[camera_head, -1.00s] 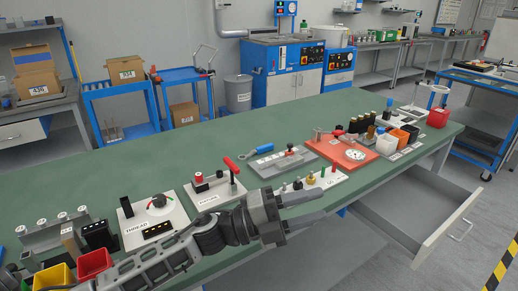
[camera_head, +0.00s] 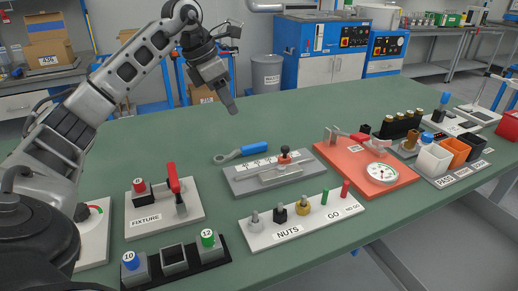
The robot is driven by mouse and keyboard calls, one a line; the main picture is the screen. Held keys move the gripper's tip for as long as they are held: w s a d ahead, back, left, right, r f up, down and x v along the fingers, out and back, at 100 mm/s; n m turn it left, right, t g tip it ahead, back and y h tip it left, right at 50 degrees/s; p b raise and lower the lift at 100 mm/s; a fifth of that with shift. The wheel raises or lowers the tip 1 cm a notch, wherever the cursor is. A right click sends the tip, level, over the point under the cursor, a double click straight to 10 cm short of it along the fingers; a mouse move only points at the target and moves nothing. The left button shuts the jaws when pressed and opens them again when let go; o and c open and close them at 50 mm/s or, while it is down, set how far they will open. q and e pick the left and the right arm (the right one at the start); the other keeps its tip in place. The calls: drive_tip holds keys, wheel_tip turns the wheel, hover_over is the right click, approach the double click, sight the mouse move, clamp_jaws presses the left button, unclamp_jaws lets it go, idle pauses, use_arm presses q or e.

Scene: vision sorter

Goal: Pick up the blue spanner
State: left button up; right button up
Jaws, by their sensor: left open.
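The blue spanner (camera_head: 241,153) lies flat on the green bench, behind the grey slotted plate. Its blue handle points right and its grey ring end points left. My left gripper (camera_head: 230,104) is raised above the back part of the bench, up and slightly left of the spanner in the picture. Its fingers point down, apart from the spanner, with nothing seen between them. My right gripper is not in view.
Near the spanner are the grey plate (camera_head: 297,179) with a red-topped pin, the fixture plate (camera_head: 192,219), the nuts board (camera_head: 262,241) and a red plate with a dial (camera_head: 353,177). White, orange and black bins (camera_head: 433,161) stand right. The bench behind the spanner is clear.

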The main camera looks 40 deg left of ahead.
use_arm(q)
hover_over(247, 146)
drive_tip(key=s, duration=0.2)
drive_tip(key=f, duration=0.8)
drive_tip(key=shift+w+a+b, duration=0.1)
drive_tip(key=shift+a+b, duration=0.15)
drive_tip(key=shift+b, duration=0.15)
drive_tip(key=shift+s+a+b+x, duration=0.1)
drive_tip(key=shift+b+x, duration=0.05)
drive_tip(key=shift+x, duration=1.2)
drive_tip(key=shift+s+a+b+x, duration=0.1)
drive_tip(key=shift+s+b+x, duration=0.05)
drive_tip(key=shift+x, duration=1.25)
clamp_jaws()
